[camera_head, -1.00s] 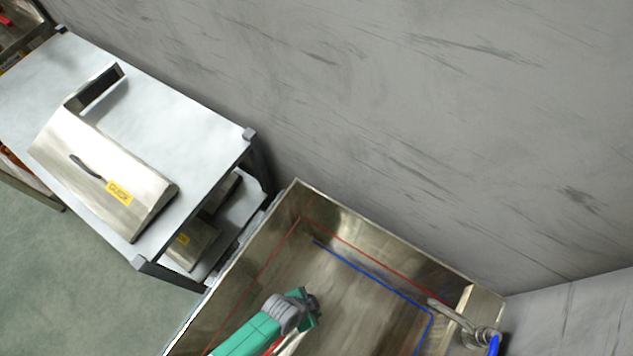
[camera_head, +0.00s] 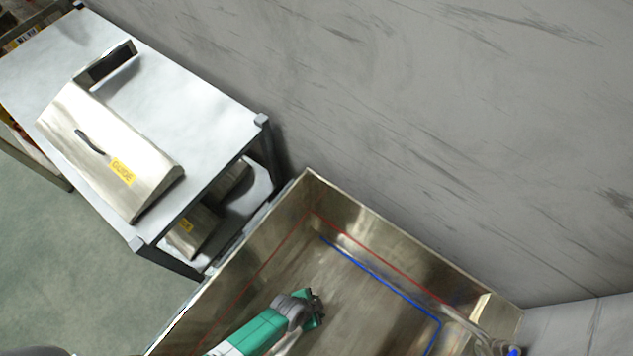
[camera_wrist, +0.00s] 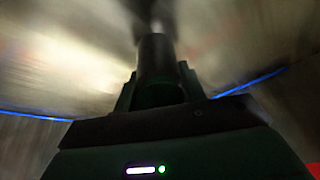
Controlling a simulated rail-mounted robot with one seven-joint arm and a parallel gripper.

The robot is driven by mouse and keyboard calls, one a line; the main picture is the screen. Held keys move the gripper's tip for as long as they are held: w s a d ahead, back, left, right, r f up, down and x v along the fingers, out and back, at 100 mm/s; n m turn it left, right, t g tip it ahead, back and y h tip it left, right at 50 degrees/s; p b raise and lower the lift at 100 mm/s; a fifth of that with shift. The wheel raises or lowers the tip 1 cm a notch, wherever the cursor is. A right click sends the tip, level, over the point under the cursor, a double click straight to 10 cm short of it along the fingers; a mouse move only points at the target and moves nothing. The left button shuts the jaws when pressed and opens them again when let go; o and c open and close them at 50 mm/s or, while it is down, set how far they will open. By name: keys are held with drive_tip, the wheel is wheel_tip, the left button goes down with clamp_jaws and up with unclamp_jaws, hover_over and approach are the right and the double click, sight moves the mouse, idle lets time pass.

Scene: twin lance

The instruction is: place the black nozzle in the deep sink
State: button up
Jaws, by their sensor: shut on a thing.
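The deep sink (camera_head: 408,231) is a metal basin with red and blue lines along its inside, at the bottom middle of the head view. My green gripper (camera_head: 312,303) is over or inside the basin, and its height above the floor is hard to tell. In the wrist view my gripper (camera_wrist: 157,90) is shut on the black nozzle (camera_wrist: 156,55), a dark cylinder pointing away between the fingers. A blurred metal surface and the blue line show beyond it. In the head view I cannot clearly separate the nozzle from the dark gripper end.
A steel table (camera_head: 205,85) with a sloped metal box (camera_head: 105,150) stands left of the sink. A hose or tap fitting (camera_head: 485,335) is at the sink's right corner. A grey wall (camera_head: 400,110) runs behind. Bare basin floor (camera_head: 375,310) lies right of my gripper.

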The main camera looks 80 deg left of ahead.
drive_tip(key=shift+f, duration=0.15)
drive_tip(key=o, duration=1)
drive_tip(key=p+v, duration=0.5)
drive_tip(key=v, duration=0.7)
drive_tip(key=shift+w+r, duration=0.1)
drive_tip(key=shift+r, duration=0.15)
